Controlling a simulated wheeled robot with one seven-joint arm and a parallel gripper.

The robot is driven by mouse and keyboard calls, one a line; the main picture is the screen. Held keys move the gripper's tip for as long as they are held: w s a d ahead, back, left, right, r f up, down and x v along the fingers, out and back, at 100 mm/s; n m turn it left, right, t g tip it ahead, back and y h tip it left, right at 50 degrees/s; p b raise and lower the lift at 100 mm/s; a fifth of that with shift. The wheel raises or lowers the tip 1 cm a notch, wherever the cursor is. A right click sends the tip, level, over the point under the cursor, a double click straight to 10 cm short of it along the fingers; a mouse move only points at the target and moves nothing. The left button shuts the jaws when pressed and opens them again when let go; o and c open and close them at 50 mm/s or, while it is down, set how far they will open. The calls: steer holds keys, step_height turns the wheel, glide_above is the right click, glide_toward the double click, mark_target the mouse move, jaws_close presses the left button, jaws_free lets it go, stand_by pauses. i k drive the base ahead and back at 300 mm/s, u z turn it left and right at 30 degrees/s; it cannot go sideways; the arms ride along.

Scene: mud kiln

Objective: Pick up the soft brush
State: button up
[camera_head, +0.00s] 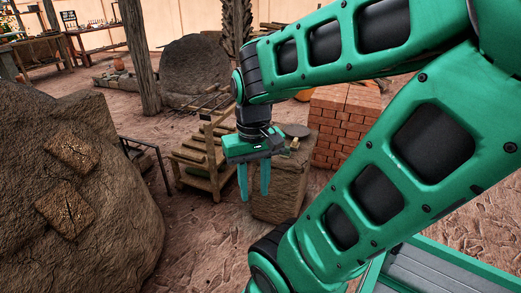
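My gripper (254,195) hangs from my green arm with its two teal fingers pointing down. The fingers are apart, with nothing visible between them. It shows in front of the left part of a rough clay block (280,205). A small tan object (295,143) stands on the block's top, to the right of my gripper. I cannot tell whether it is the soft brush. No other thing is clearly a brush. My gripper and arm hide part of the block's top.
A flat grey disc (295,130) shows at the block's back. A brick stack (345,125) stands behind right. A wooden rack (198,160) is left of the block. A large mud kiln (60,190) fills the left side. Bare ground lies between kiln and block.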

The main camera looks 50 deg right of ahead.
mark_target(288, 154)
steer(key=z, duration=1.65)
steer(key=k, duration=0.65)
steer(key=z, duration=0.4)
steer(key=i, duration=1.85)
steer(key=u, duration=0.75)
